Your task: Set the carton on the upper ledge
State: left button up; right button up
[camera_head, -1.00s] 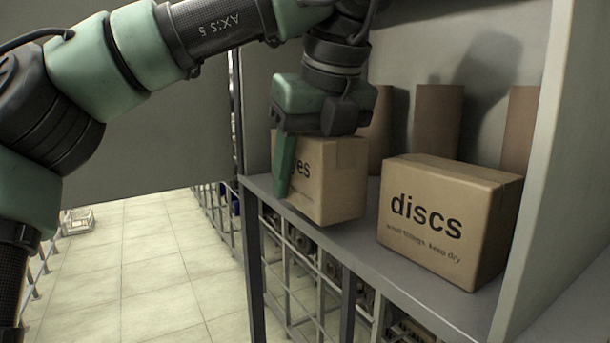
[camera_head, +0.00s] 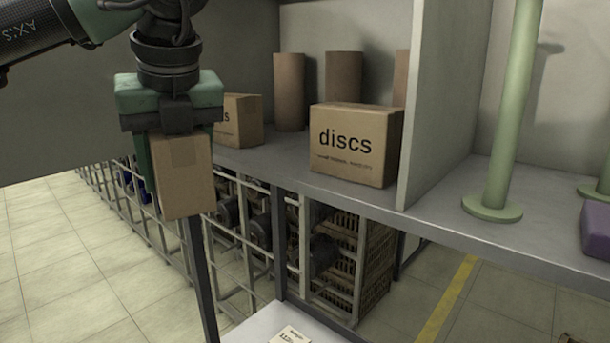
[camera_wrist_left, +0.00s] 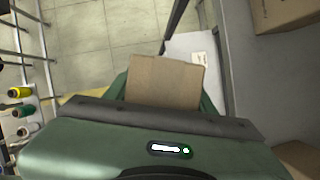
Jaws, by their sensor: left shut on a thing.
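My left gripper (camera_head: 172,125) is shut on a plain brown carton (camera_head: 184,185), with a green finger down its left side. The carton hangs roughly upright, and its near face shows a strip of tape. It also shows in the left wrist view (camera_wrist_left: 165,82) between the green fingers, with floor beyond it. The grey upper ledge (camera_head: 285,157) is to the right, higher than a pale lower surface (camera_head: 262,325). In the head view the carton appears left of the ledge's front edge; its exact gap from the ledge is unclear. My right gripper is not in view.
On the ledge stand a "discs" carton (camera_head: 352,145), a partly hidden carton (camera_head: 243,120) and brown tubes (camera_head: 343,78). A divider (camera_head: 432,110) and green post (camera_head: 512,110) stand farther right. Metal racking (camera_head: 240,220) is below. Ledge between the two cartons is clear.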

pick_arm(q)
notch_tip(320, 180, down, 32)
jog(key=m+g+h+b, duration=0.5)
jog(key=m+h+b, duration=0.25)
jog(key=m, duration=1.95)
jog(key=s+f+m+g+y+b, duration=0.2)
jog(key=f+m+b, duration=0.1)
jog(key=f+m, duration=0.5)
jog(key=s+f+m+g+y+b, duration=0.1)
jog(key=s+f+m+y+b, duration=0.15)
jog(key=f+m, duration=0.5)
jog(key=s+f, duration=0.4)
jog(key=s, duration=0.4)
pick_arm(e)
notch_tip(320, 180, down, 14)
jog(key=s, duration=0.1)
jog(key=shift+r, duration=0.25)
pick_arm(q)
jog(key=shift+s, duration=0.1)
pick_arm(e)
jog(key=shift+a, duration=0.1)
